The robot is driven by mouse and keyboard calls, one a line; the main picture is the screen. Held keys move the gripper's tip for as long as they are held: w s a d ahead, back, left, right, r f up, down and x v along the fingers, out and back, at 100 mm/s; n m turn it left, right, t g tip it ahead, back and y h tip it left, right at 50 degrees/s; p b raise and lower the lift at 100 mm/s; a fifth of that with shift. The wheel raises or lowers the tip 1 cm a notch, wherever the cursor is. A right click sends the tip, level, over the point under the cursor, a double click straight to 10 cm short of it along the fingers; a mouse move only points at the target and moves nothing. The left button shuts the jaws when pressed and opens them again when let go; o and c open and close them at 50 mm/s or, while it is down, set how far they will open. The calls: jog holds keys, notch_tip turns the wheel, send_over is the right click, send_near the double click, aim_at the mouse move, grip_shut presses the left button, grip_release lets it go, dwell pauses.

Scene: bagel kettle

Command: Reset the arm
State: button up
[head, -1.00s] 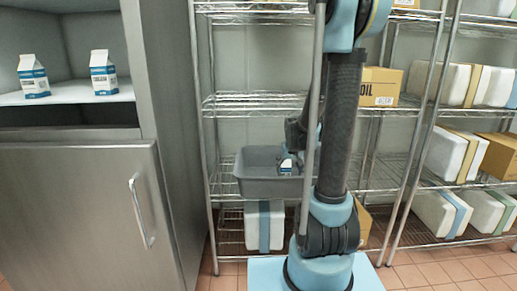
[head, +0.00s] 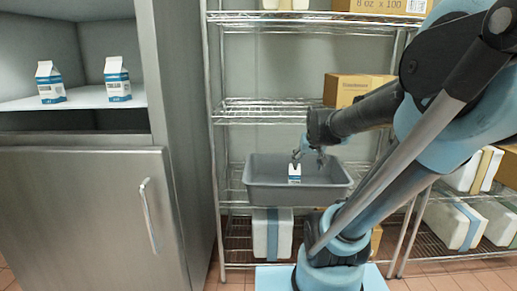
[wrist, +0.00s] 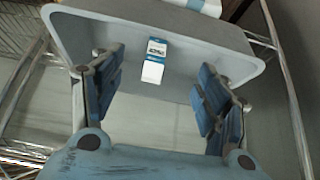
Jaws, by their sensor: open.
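My gripper (head: 308,157) is over the grey bin (head: 315,196) on the wire shelf in the head view. In the wrist view my gripper (wrist: 155,95) has its two fingers wide apart, with nothing between them touching both. A small white and blue carton (head: 294,172) stands inside the bin, below the gripper. It also shows in the wrist view (wrist: 153,70), beyond the fingertips and apart from them. The grey bin's rim (wrist: 255,70) shows around it there.
Two white and blue cartons (head: 50,82) (head: 117,79) stand on a shelf in the steel cabinet (head: 80,200) at left. A cardboard box (head: 350,89) sits on the wire rack above the bin. White boxes (head: 272,235) lie below. Metal rack posts (head: 212,130) flank the bin.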

jog(key=s+f+g, duration=0.2)
jog(key=s+f, duration=0.2)
jog(key=s, duration=0.5)
jog(key=s+f+g, duration=0.2)
jog(key=s+f, duration=0.3)
jog(key=s, duration=0.4)
jog(key=shift+s+f, duration=0.2)
jog(key=shift+s, duration=0.2)
jog(key=shift+d, duration=0.1)
jog(key=shift+w+f+g, duration=0.2)
jog(key=shift+w+g, duration=0.1)
jog(key=shift+w, duration=0.2)
